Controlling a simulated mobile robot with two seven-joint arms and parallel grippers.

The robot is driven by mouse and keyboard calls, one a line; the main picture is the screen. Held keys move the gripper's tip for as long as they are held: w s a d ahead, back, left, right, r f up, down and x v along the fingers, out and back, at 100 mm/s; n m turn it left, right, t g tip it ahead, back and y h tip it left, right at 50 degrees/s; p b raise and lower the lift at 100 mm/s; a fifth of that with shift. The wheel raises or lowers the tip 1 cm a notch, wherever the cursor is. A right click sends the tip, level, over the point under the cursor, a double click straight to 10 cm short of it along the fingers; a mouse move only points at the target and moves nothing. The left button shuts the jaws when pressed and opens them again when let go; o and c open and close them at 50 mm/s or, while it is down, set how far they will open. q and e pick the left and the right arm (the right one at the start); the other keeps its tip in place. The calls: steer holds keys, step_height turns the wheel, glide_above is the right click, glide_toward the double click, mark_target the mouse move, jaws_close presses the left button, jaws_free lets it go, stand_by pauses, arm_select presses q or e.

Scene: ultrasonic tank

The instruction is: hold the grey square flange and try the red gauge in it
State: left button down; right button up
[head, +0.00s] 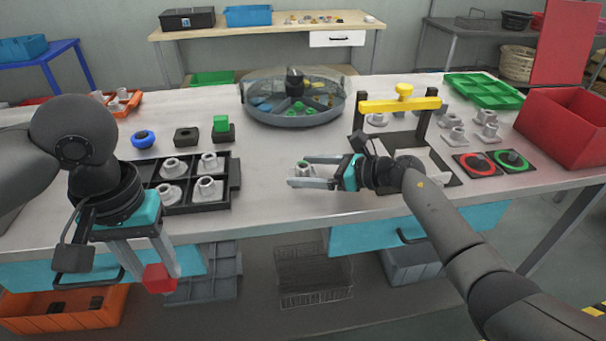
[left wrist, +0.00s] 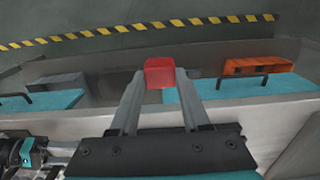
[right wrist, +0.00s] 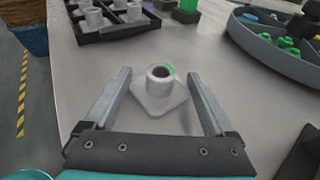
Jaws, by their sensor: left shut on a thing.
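A grey square flange (head: 303,171) with a round neck stands upright on the table. A green patch shows at the rim of its bore in the right wrist view (right wrist: 158,98). My right gripper (head: 300,171) is open, its fingers on either side of the flange; gaps show between fingers and flange in the right wrist view. My left gripper (head: 152,262) is shut on the red gauge (head: 160,279), in front of the table's front edge. Only a red block of the gauge (left wrist: 160,73) shows between the fingertips; the rest is hidden.
A black tray (head: 236,172) with several grey flanges lies left of the flange. A round covered bowl (head: 300,121), a yellow-barred frame (head: 400,103), red and green discs (head: 475,164) and a red bin (head: 570,130) stand around. Bare table lies near the flange.

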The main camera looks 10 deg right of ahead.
jaws_close()
stand_by(0.5)
steer(key=shift+c, duration=0.7)
jaws_free()
